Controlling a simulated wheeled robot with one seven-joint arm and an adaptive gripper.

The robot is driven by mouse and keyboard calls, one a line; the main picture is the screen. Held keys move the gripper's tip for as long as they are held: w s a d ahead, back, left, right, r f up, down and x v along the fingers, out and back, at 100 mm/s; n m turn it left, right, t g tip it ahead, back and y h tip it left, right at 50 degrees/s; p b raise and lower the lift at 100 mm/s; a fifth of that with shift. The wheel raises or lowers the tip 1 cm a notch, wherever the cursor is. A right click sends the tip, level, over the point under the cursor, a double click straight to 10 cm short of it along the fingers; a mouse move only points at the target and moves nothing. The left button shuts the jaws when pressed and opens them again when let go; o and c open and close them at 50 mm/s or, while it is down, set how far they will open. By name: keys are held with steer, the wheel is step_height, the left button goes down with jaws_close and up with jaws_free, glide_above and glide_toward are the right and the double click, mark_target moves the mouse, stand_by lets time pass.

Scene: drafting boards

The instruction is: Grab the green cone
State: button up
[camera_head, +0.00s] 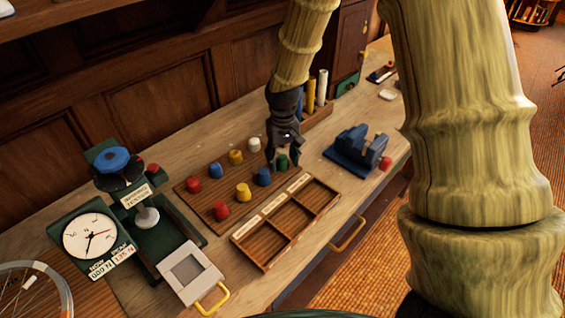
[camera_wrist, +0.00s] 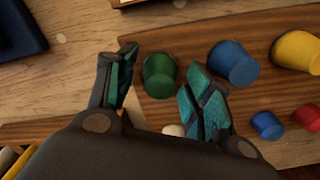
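The green cone (camera_head: 282,162) stands at the right end of the wooden board on the bench. In the wrist view, the green cone (camera_wrist: 159,78) shows between my two fingertips, with a gap visible on the left side and a narrow one on the right. My gripper (camera_head: 284,153) points down at the cone and is open, with nothing held. It also shows in the wrist view (camera_wrist: 164,62) with teal pads on the fingers. The head view does not show clearly how far the fingertips reach down beside the cone.
A blue cone (camera_head: 264,177) stands just left of the green one, with several red, yellow and white pieces beyond. A sectioned wooden tray (camera_head: 263,258) lies in front. A blue clamp-like device (camera_head: 352,155) stands to the right. A rack with cylinders (camera_head: 317,114) stands behind my gripper.

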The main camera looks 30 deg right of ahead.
steer(key=c, duration=0.7)
